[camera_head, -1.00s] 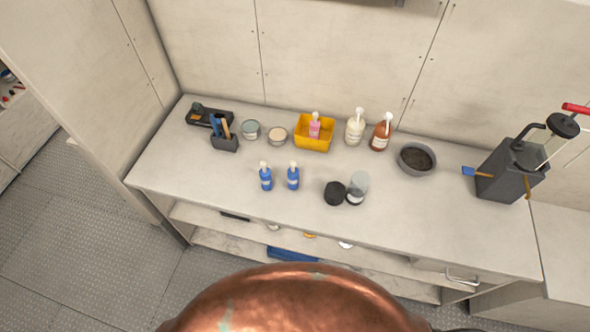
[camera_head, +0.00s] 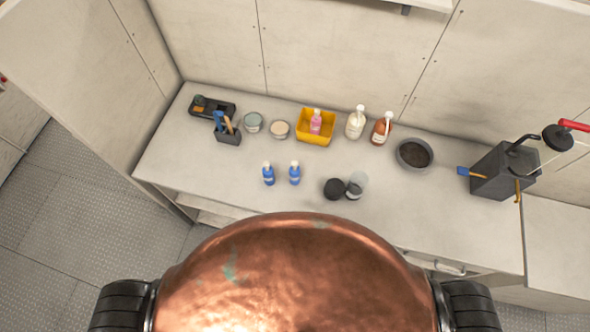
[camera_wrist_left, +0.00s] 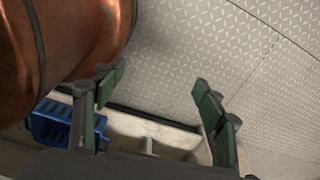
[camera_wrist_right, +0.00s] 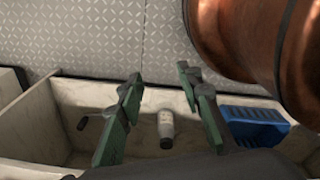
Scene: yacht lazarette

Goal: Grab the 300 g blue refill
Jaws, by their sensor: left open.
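Two small blue bottles with pale caps stand upright side by side on the counter in the head view, a left one (camera_head: 268,174) and a right one (camera_head: 295,174). Their labels are too small to read, so I cannot tell which is the 300 g refill. My left gripper (camera_wrist_left: 155,88) is open and empty in the left wrist view, its fingers wide apart. My right gripper (camera_wrist_right: 160,88) is open and empty in the right wrist view, over a bin-like space with a pale-labelled bottle (camera_wrist_right: 166,128). Neither gripper shows in the head view, and both are away from the blue bottles.
On the counter (camera_head: 230,180) stand a yellow bin (camera_head: 304,136) with a pink bottle (camera_head: 316,122), a cream bottle (camera_head: 355,123), a brown bottle (camera_head: 381,129), a grey bowl (camera_head: 414,154) and a dark jar (camera_head: 334,188). A blue basket (camera_wrist_right: 255,127) shows low down.

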